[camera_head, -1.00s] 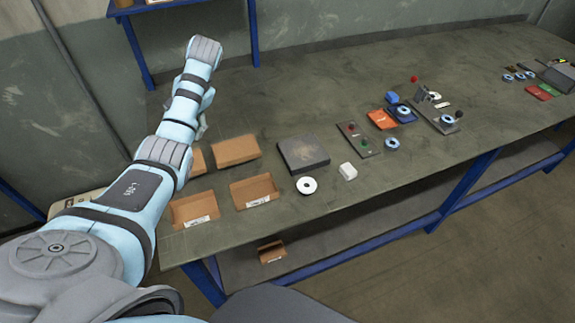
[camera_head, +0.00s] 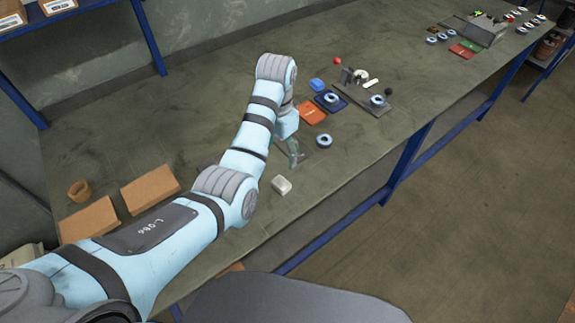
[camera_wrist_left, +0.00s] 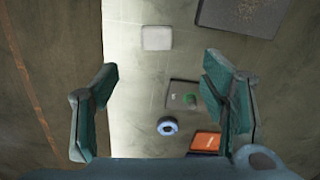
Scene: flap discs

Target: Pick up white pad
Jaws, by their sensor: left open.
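The white pad (camera_head: 281,185) is a small block lying near the front edge of the table, just right of my left arm in the head view. In the left wrist view the white pad (camera_wrist_left: 157,37) lies beyond the fingertips, roughly in line with the gap between them. My left gripper (camera_head: 294,152) hangs above the table behind the pad, apart from it. In the left wrist view its two green fingers are spread wide around empty space (camera_wrist_left: 160,68). My right gripper is not in view.
A blue ring disc (camera_head: 323,140), an orange plate (camera_head: 312,111) and a dark fixture (camera_head: 372,96) lie farther right. Cardboard boxes (camera_head: 150,189) stand at the left.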

